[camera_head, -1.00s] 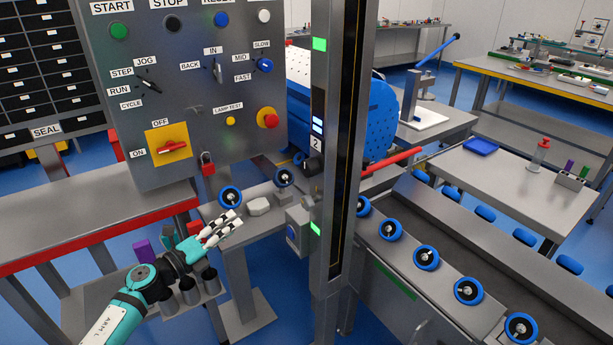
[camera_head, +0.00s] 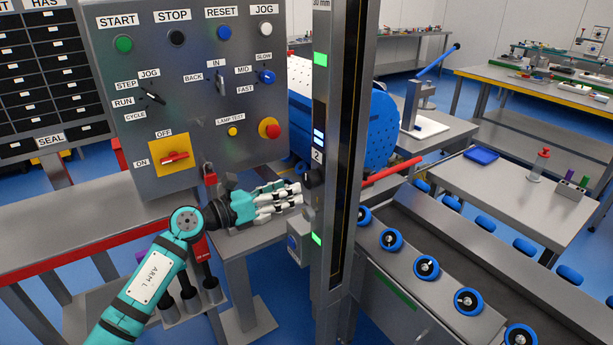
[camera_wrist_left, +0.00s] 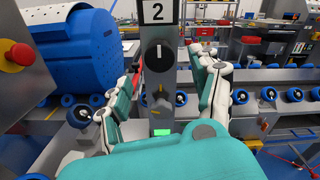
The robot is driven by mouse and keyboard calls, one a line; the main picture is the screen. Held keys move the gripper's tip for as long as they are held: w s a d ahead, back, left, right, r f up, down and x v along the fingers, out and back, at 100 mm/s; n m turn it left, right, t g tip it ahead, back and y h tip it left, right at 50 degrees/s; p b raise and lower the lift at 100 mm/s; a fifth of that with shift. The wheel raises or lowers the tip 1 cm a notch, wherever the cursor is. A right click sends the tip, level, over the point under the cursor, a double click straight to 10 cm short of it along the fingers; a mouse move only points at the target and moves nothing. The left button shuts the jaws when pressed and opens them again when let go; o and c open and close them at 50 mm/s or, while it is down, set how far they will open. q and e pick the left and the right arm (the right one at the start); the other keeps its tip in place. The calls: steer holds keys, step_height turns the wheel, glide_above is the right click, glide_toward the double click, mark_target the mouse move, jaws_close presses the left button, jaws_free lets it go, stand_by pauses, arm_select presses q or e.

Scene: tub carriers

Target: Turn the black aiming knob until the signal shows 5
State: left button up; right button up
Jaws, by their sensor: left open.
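The black aiming knob (camera_head: 314,179) sits on the grey post (camera_head: 326,265), below a plate reading 2 (camera_head: 317,155). Two lit pale-blue bars (camera_head: 318,137) show above that plate. In the left wrist view the knob (camera_wrist_left: 159,56) faces me below the 2 plate (camera_wrist_left: 157,11), with a white mark on it. My left gripper (camera_head: 298,194) is open beside the post, just left of the knob. In the left wrist view its fingers (camera_wrist_left: 166,60) stand on either side of the knob, with no clear contact.
A control panel (camera_head: 205,110) with buttons and switches stands left of the post. A red bar (camera_head: 392,170) sticks out to its right. A conveyor (camera_head: 445,240) with blue-rimmed round parts runs at right. A blue perforated drum (camera_wrist_left: 75,50) stands behind, left in the wrist view.

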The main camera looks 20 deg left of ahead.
mark_target(306, 182)
arm_select(q)
steer(key=p+x, duration=0.1)
steer(key=x, duration=0.5)
steer(key=shift+w+d, duration=0.15)
steer(key=c, duration=1.2)
